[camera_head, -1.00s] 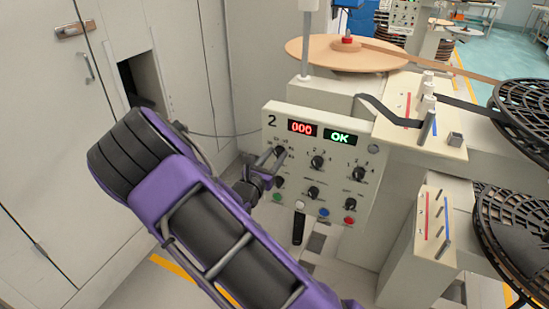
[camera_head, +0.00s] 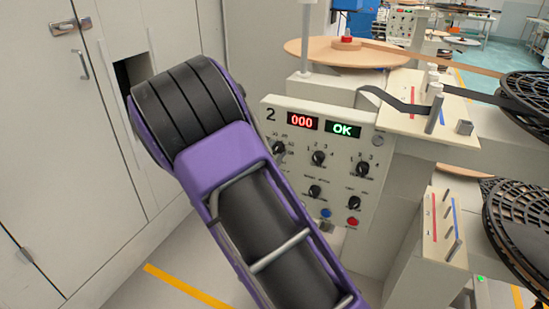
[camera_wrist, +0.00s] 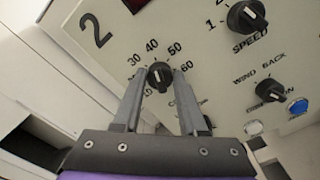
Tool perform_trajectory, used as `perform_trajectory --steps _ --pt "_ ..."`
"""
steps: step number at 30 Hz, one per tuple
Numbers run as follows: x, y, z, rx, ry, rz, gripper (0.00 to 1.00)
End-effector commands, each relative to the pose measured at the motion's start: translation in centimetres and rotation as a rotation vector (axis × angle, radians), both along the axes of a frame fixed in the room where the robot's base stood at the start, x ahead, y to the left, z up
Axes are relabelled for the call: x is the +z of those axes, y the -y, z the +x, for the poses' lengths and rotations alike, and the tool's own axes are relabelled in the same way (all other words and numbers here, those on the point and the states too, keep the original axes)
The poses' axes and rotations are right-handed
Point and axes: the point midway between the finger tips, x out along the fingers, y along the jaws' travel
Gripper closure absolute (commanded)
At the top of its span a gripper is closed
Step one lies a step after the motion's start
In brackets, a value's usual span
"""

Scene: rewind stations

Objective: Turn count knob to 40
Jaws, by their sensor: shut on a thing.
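The count knob (camera_wrist: 160,77) is a small dark dial with numbers from 10 to 60 printed around it. In the wrist view my gripper (camera_wrist: 160,73) is shut on it, one grey finger on each side. A pale pointer mark shows on the knob, but it is too small to read exactly. In the head view the count knob (camera_head: 279,148) sits at the upper left of panel 2 (camera_head: 268,170). There my purple arm hides the gripper. The red display (camera_head: 302,122) reads 000 and the green display (camera_head: 342,129) reads OK.
The speed knob (camera_wrist: 246,16) is close to the right of the count knob. The wind direction knob (camera_wrist: 270,91) and a blue button (camera_wrist: 298,106) are lower right. A red button (camera_head: 353,222) is on the panel's lower edge. Grey cabinets (camera_head: 60,160) stand left.

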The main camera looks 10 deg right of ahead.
Motion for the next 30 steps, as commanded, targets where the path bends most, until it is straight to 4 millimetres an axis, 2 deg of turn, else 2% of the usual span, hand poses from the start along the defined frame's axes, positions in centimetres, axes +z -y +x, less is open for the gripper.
perform_trajectory --steps 18,19,21,23,24,30 --pt "-0.12 -0.09 -0.03 0.002 0.019 0.032 1.00" --pt "-0.12 -0.09 -0.03 0.002 0.019 0.032 0.53" --pt "-0.11 -0.09 -0.02 0.002 0.019 0.032 0.41" --pt "-0.09 -0.07 -0.02 0.002 0.020 0.031 0.30" --pt "-0.09 -0.06 -0.02 0.002 0.020 0.031 0.29" --pt "-0.04 -0.03 -0.02 0.001 0.021 0.031 0.29"
